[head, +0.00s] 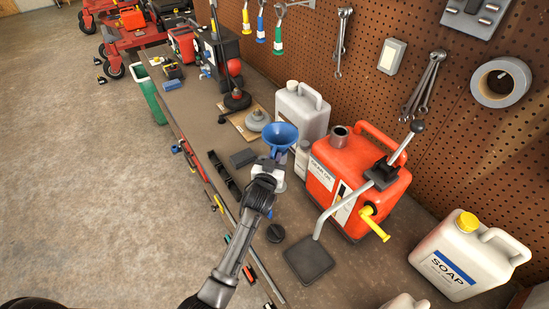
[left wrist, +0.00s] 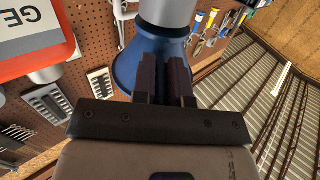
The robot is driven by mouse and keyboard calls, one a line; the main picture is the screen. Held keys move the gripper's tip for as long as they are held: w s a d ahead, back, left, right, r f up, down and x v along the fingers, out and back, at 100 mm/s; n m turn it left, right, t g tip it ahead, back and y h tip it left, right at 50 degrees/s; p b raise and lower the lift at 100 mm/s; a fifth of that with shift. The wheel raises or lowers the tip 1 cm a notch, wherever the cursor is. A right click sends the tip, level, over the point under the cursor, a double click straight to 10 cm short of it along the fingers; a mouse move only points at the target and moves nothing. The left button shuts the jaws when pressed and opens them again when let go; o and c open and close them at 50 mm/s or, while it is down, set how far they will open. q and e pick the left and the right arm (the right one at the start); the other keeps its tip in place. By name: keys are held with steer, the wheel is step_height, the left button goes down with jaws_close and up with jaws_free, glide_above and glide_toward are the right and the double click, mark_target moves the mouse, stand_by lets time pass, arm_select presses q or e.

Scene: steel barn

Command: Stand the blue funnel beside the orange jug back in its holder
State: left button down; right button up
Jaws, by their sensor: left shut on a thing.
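The blue funnel (head: 281,136) is upright, wide mouth up, over the bench left of the orange jug (head: 343,163). My left gripper (head: 271,163) is shut on it; the dark fingers in the left wrist view (left wrist: 166,78) lie against the blue funnel (left wrist: 126,70). A pale grey cylindrical part (head: 279,181) shows under the funnel; I cannot tell whether it is the holder or whether the funnel is seated in it. A stand with a square dark base (head: 308,261), slanting rod and black clamp is in front of the jug. My right gripper is out of view.
A grey-white jug (head: 300,112) stands close behind the funnel, and a white soap jug (head: 463,258) at the right. A black cap (head: 275,233) and a dark block (head: 243,158) lie on the bench. Tools hang on the pegboard behind.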

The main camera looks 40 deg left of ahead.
arm_select(q)
steer(key=shift+f, duration=0.35)
steer(key=c, duration=1.2)
jaws_free()
steer(key=shift+o, duration=0.6)
steer(key=v, duration=1.3)
steer(key=shift+s+b, duration=0.3)
steer(key=shift+s, duration=0.05)
steer(key=shift+d+r, duration=0.15)
steer(key=shift+r, duration=0.05)
